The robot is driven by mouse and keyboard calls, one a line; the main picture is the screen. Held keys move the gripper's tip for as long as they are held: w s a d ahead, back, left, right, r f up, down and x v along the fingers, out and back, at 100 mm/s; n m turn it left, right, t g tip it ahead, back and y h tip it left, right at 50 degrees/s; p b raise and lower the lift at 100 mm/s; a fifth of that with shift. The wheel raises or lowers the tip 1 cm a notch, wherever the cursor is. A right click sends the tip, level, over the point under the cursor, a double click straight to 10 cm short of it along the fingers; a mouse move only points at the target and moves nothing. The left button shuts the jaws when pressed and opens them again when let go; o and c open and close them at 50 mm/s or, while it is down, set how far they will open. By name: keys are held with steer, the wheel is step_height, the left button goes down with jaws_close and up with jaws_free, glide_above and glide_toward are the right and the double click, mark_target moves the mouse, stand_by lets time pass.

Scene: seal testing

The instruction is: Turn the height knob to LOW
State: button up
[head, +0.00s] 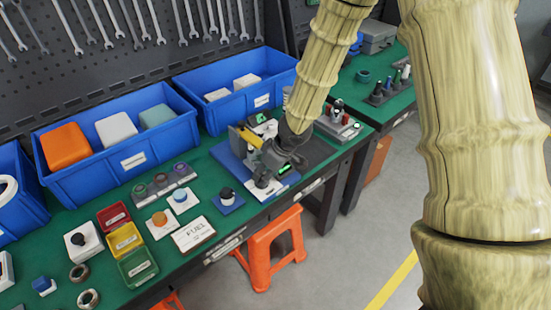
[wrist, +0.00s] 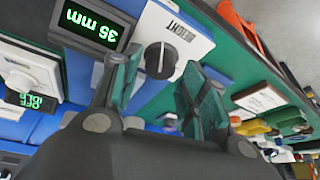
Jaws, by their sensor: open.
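The height knob (wrist: 160,61) is a round dark knob with a thin white mark, on a white plate labelled HEIGHT in the wrist view. A display (wrist: 94,22) beside it reads 35 mm in green. No LOW mark is legible. My gripper (wrist: 163,62) is open, with its green-padded fingers on either side of the knob in the picture. I cannot tell whether they touch it. In the head view, my gripper (head: 265,158) is over the blue-based test station (head: 227,160), close above the white knob plate (head: 282,186).
Blue bins (head: 133,160) line the back of the green bench. A blue-based knob (head: 227,194), a FUEL card (head: 194,233) and coloured trays (head: 124,238) lie to the left. An orange stool (head: 272,246) stands below the front edge. A second bench (head: 398,103) is at right.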

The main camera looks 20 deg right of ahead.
steer(key=v, duration=0.9)
stand_by(0.6)
steer(key=shift+s, duration=0.1)
